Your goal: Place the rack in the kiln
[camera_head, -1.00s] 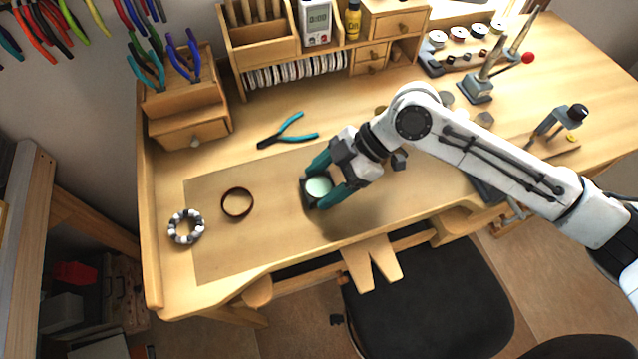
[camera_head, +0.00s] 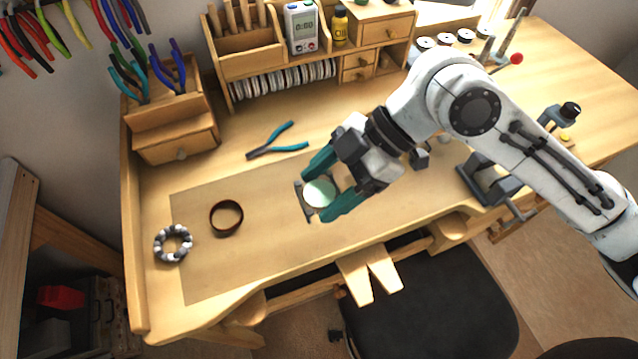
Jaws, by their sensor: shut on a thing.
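My gripper (camera_head: 329,190) has teal fingers and is over the middle of the workbench. It is shut on the rack (camera_head: 303,201), a small dark frame partly covered by the fingers. A pale green-white round piece (camera_head: 319,193) sits on the rack between the fingers. The rack looks held above the bench top, though the exact gap is hard to judge. I cannot make out a kiln in this view.
Teal pliers (camera_head: 277,142) lie behind the gripper. A wooden organizer (camera_head: 245,45) and a pliers box (camera_head: 175,140) stand at the back. A black chair (camera_head: 440,300) is in front.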

